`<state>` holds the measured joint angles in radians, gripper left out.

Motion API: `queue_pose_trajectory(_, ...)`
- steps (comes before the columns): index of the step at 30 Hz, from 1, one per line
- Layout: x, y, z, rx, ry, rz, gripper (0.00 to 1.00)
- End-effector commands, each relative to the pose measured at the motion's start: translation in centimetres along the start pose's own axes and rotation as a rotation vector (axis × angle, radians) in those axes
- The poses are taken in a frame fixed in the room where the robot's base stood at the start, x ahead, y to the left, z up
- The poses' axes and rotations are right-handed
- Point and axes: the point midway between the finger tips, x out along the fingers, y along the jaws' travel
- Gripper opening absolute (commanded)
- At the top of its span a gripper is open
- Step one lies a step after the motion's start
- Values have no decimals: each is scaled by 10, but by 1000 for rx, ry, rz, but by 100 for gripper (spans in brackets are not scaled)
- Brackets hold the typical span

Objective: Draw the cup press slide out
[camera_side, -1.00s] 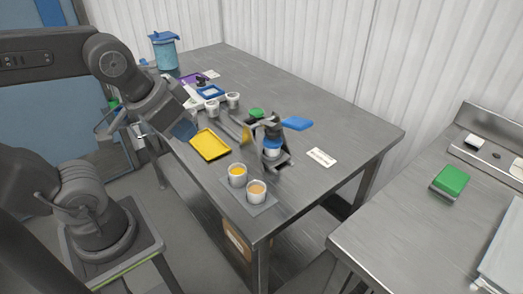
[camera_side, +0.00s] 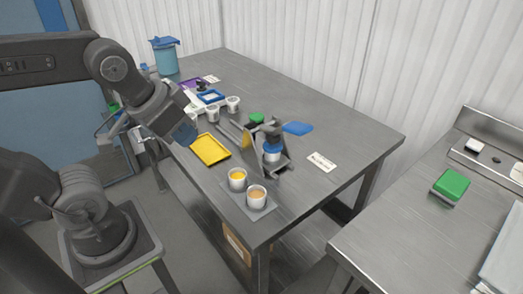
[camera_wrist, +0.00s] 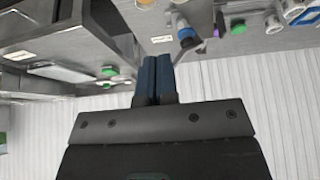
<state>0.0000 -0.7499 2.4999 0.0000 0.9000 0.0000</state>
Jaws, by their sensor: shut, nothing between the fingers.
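The cup press (camera_side: 284,158) stands on the metal table, a grey frame with a blue lever (camera_side: 297,128) pointing right. A white cup with a blue top (camera_side: 272,152) sits in its frame. I cannot clearly make out its slide. My gripper (camera_side: 186,133) is left of the press, near the table's left edge, apart from it and empty. In the wrist view my blue fingers (camera_wrist: 155,78) are shut together with nothing between them. The blue lever (camera_wrist: 186,33) shows beyond them there.
A yellow tray (camera_side: 211,148) lies between my gripper and the press. Two filled cups, one yellow (camera_side: 237,179) and one orange (camera_side: 256,196), stand on a grey mat at the front. Several white cups stand behind. A label card (camera_side: 321,162) lies right of the press; table beyond is clear.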

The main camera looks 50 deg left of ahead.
Motion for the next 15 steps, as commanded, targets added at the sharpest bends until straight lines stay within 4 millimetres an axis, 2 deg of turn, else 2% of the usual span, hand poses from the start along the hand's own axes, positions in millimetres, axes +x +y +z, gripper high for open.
queue_pose_trajectory(1,0,0,0,0,-1,0,6)
queue_pose_trajectory(5,0,-4,-13,-1,-22,-8,18)
queue_pose_trajectory(8,2,-11,-38,1,-66,-19,28)
queue_pose_trajectory(11,9,-24,-71,2,-126,-32,37)
queue_pose_trajectory(15,29,-47,-117,4,-213,-41,38)
